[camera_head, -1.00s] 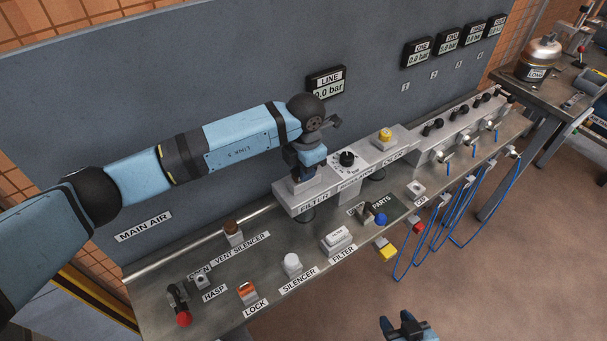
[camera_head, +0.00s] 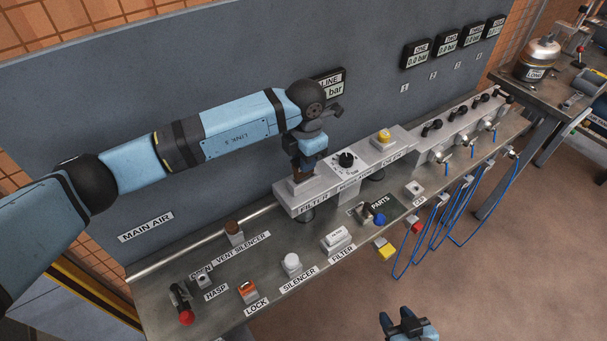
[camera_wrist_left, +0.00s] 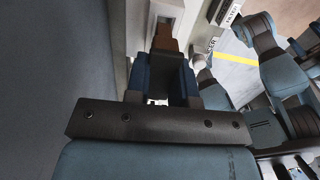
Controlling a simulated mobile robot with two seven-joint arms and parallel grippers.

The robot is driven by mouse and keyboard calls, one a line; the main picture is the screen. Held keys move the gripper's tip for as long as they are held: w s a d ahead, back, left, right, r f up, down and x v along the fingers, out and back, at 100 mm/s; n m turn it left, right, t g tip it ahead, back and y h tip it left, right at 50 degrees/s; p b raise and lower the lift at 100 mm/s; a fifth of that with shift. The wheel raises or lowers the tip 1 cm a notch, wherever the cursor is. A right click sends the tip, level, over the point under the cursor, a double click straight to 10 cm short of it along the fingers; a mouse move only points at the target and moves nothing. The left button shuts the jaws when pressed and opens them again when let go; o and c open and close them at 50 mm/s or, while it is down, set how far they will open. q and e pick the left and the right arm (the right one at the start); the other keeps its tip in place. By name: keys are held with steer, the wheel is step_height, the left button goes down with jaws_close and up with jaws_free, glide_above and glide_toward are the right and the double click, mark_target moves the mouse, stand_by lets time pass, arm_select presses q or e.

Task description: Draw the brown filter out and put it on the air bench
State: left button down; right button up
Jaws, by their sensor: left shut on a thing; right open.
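My left gripper (camera_head: 306,162) is over the block labelled FILTER (camera_head: 313,204) at the left end of the raised unit. It is shut on the brown filter (camera_head: 300,173), which shows below the fingers at the block's top. In the left wrist view, the brown filter (camera_wrist_left: 165,38) sits between the blue fingers, with a pale slot beyond it. I cannot tell whether its lower end is clear of the block. The air bench (camera_head: 205,262) is the long grey bench below. My right gripper (camera_head: 407,326) is open and empty at the bottom edge, in front of the bench.
A white part (camera_head: 336,239) labelled FILTER, a white silencer (camera_head: 291,264), an orange lock (camera_head: 248,291) and a brown vent silencer (camera_head: 233,231) stand on the bench. A red-knobbed valve (camera_head: 182,304) is at left. Blue hoses (camera_head: 437,232) hang at the right front edge.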

arm_select(q)
steer(key=shift+r+p, duration=0.3)
steer(key=shift+r, duration=0.8)
steer(key=shift+r, duration=0.3)
